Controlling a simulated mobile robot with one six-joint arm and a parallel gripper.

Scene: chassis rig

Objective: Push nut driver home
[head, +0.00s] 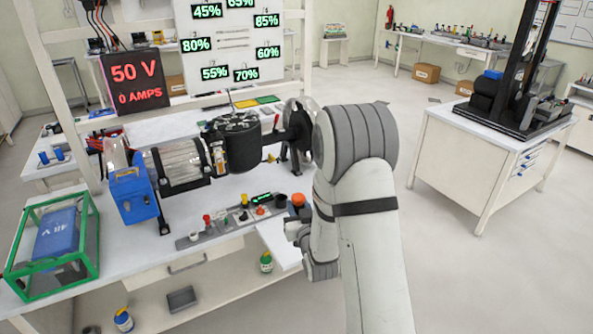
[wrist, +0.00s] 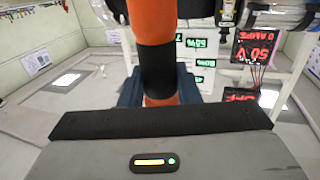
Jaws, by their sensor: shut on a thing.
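The nut driver (wrist: 155,55) shows in the wrist view as an upright handle, orange with a black band. It stands between the dark pads of my gripper (wrist: 159,90), which is shut on it. Its far end runs out of the top of the wrist picture, so I cannot see its tip or what it meets. In the head view my gripper (head: 300,236) is mostly hidden by my arm, low at the right end of the bench. An orange round top (head: 298,199) shows just above it; I cannot tell whether that is the driver.
The chassis rig, with a blue box (head: 132,195) and a black cylinder (head: 237,143), stands on the bench left of my arm. A control strip (head: 225,226) lies along the front edge. A green-framed case (head: 52,247) is at left. Open floor separates a white cabinet (head: 480,170) at right.

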